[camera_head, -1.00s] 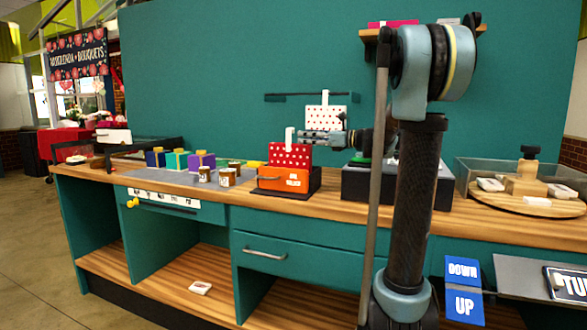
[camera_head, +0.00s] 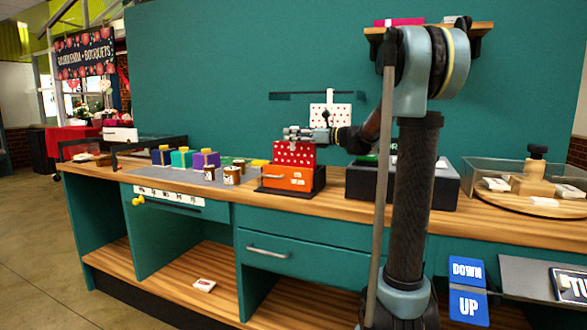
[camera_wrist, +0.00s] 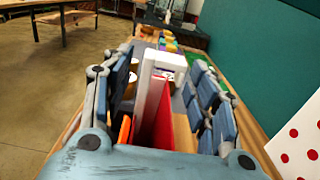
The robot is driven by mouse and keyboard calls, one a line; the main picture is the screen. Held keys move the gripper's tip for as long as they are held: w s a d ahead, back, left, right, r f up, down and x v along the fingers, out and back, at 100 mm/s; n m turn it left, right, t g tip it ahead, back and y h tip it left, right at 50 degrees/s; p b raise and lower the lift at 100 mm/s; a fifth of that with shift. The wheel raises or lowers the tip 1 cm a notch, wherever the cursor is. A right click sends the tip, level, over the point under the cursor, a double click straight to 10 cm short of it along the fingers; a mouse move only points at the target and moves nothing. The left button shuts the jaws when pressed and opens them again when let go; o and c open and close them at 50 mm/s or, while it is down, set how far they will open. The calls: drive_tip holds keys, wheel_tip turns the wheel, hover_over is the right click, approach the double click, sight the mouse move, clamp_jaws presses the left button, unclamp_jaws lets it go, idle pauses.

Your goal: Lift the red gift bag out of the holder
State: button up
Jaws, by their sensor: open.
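The red gift bag (camera_head: 295,153) with white dots stands upright in the orange holder (camera_head: 287,178) on the counter. My gripper (camera_head: 300,133) is at the bag's top edge and covers its white handle in the head view. In the wrist view my gripper (camera_wrist: 165,85) is open, with one finger on each side of the white handle (camera_wrist: 163,62). The red bag (camera_wrist: 163,128) also shows between the fingers, with an orange edge of the holder (camera_wrist: 125,128) at its left. I cannot tell whether a finger touches the handle.
A white bag with red dots (camera_head: 322,114) hangs behind my gripper, close to its right in the wrist view. Small jars (camera_head: 232,175) and colored gift boxes (camera_head: 205,159) stand left of the holder. A dark box (camera_head: 365,183) is to its right.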

clamp_jaws()
